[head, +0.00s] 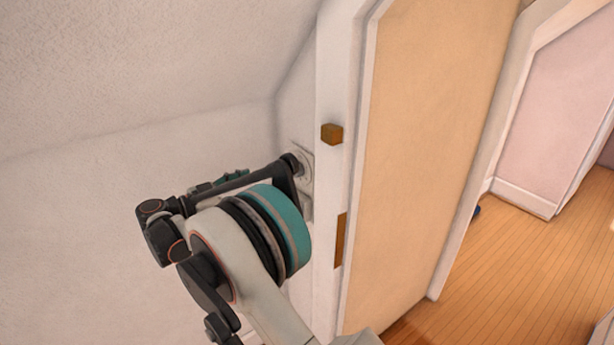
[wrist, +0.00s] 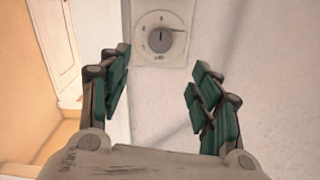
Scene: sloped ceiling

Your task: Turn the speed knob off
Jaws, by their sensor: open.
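The speed knob (wrist: 160,38) shows in the wrist view as a round grey dial with a raised grip, on a pale square wall plate at the top middle. Small marks surround it, too blurred to read. My gripper (wrist: 158,72) is open, its green-padded fingers apart to the left and right below the knob, with nothing between them. In the head view my gripper's far end is at the wall plate (head: 306,158), next to the door frame. The arm hides much of the plate there, and the knob cannot be made out.
A white door frame (head: 327,60) with a small brown block (head: 332,134) stands just right of the plate. A tan door panel (head: 425,130) is beside it. Wooden floor (head: 500,270) lies open at the right. Bare wall (head: 90,220) fills the left, under a sloped ceiling.

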